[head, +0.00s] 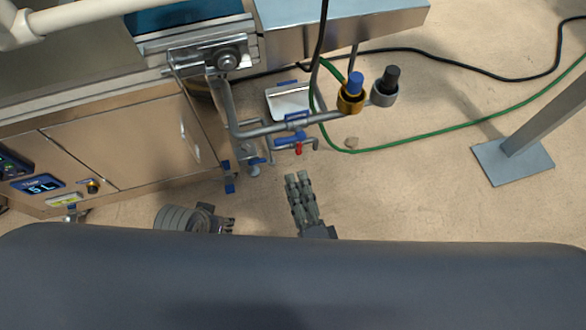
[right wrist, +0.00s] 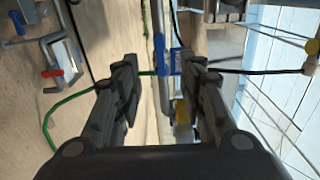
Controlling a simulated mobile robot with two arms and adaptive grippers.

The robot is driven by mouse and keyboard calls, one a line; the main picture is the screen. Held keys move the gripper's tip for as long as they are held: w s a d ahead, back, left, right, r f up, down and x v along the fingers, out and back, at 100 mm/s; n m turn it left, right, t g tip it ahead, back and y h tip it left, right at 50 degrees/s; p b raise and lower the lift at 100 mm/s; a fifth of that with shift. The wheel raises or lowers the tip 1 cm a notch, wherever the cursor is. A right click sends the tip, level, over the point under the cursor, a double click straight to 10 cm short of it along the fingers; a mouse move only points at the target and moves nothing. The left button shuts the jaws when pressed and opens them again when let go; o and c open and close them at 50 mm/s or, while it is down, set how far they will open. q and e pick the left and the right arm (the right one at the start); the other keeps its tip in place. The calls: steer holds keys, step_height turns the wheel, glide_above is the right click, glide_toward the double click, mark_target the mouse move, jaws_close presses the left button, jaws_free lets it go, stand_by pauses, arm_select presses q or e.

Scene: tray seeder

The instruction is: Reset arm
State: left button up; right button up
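A grey metal pipe arm (head: 268,130) comes down from a bracket (head: 226,61) on the machine's side and bends to the right. Near its end are a blue knob on a brass fitting (head: 351,93) and a black knob on a grey fitting (head: 385,86). My right gripper (head: 297,176) is below the pipe arm, apart from it. In the right wrist view its fingers (right wrist: 160,85) are spread with nothing held between them; a pipe with a blue clip (right wrist: 174,61) shows beyond. My left gripper (head: 229,224) is low beside the cabinet, partly hidden, its opening unclear.
A red-handled valve (head: 298,149) sits below the pipe; it also shows in the right wrist view (right wrist: 51,73). A steel cabinet (head: 130,140) stands on the left. A green hose (head: 430,140) and a black cable (head: 480,73) cross the floor. A post foot (head: 512,161) stands at right.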

steer(key=shift+s+d, duration=0.1)
steer(key=shift+s, duration=0.25)
steer(key=shift+w, duration=0.1)
stand_by(0.3)
